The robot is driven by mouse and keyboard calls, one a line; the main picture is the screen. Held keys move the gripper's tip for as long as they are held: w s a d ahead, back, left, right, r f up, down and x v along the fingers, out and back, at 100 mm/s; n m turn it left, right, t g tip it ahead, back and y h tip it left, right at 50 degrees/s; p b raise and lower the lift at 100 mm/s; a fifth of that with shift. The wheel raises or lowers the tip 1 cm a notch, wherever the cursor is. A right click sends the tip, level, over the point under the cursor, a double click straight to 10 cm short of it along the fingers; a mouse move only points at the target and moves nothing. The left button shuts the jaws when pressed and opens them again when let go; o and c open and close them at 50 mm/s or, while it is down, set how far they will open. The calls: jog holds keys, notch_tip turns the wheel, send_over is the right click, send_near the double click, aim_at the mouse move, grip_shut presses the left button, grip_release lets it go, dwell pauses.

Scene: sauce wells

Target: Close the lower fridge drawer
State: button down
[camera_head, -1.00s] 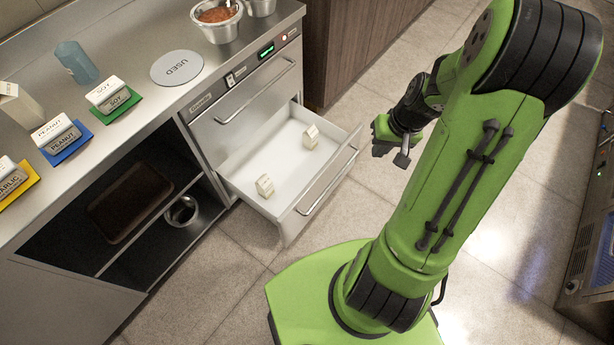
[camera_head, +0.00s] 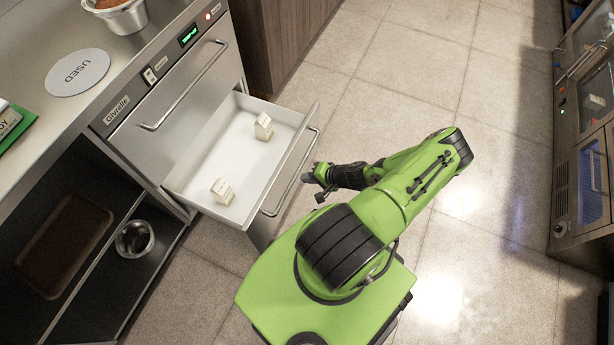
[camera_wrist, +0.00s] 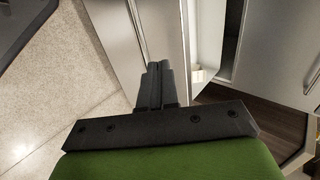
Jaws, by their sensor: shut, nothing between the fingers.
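The lower fridge drawer (camera_head: 256,197) is pulled out, with its white inside showing and a bar handle (camera_head: 290,176) on its front. Two small cream cartons, one at the back (camera_head: 263,126) and one nearer (camera_head: 222,191), stand in it. The upper drawer (camera_head: 178,103) is shut. My gripper (camera_head: 312,180) is just outside the drawer front, close to the handle; I cannot tell whether it touches. In the wrist view my gripper's fingers (camera_wrist: 160,84) are together and empty, pointing at the drawer front (camera_wrist: 122,45).
An open shelf at left holds a brown tray (camera_head: 64,243) and a metal pot (camera_head: 135,239). Ovens (camera_head: 588,150) stand at far right. The floor (camera_head: 440,70) between is clear.

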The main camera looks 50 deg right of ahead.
aim_at(280, 175)
jog(key=x, duration=0.2)
jog(key=r+b+x, duration=0.1)
jog(key=x, duration=0.2)
jog(key=w+b+x, duration=0.1)
jog(key=x, duration=0.1)
jog(key=shift+w+a+f, duration=0.1)
jog(key=shift+w+a, duration=0.45)
jog(key=shift+w, duration=0.3)
jog(key=shift+w, duration=0.1)
